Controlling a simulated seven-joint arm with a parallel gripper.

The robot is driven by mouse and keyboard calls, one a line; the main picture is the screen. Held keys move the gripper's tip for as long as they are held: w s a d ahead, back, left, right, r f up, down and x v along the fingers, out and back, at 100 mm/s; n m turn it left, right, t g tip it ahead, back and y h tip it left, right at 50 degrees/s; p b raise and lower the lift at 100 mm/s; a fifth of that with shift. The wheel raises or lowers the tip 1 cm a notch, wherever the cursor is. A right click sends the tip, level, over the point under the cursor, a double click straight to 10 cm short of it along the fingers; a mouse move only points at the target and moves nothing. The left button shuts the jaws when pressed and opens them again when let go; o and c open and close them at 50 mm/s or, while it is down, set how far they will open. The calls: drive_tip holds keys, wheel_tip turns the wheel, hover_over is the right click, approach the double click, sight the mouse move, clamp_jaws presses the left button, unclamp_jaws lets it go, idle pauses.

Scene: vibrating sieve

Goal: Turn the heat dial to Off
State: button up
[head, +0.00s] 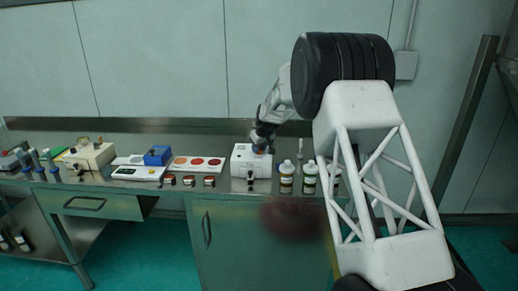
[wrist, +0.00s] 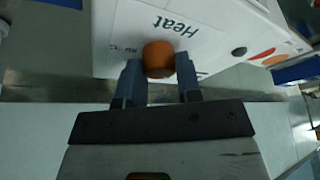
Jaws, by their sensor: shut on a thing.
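The heat dial (wrist: 159,58) is an orange-brown round knob on the white face of a box marked "Heat" (wrist: 122,22). My gripper (wrist: 160,75) has a finger on each side of the dial in the wrist view and is shut on it. The dial's pointer and setting marks cannot be read clearly. In the head view the white heat box (head: 245,168) stands on the bench, and my gripper (head: 262,146) reaches down to its top. The dial is mostly hidden there.
Two bottles (head: 287,177) (head: 309,178) stand right of the box. A tray with red discs (head: 197,162), a blue block (head: 158,155) and a beige device (head: 90,154) are to the left. The steel bench's front edge runs close below the box.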

sight(264, 156)
drive_tip(key=shift+n+g, duration=0.3)
drive_tip(key=shift+n, duration=0.5)
drive_tip(key=o, duration=0.9)
drive_tip(key=shift+r+y, duration=0.1)
drive_tip(key=shift+y, duration=0.2)
drive_tip(key=v, duration=0.7)
drive_tip(key=shift+r, duration=0.3)
drive_tip(key=shift+d, duration=0.1)
drive_tip(key=shift+s, duration=0.1)
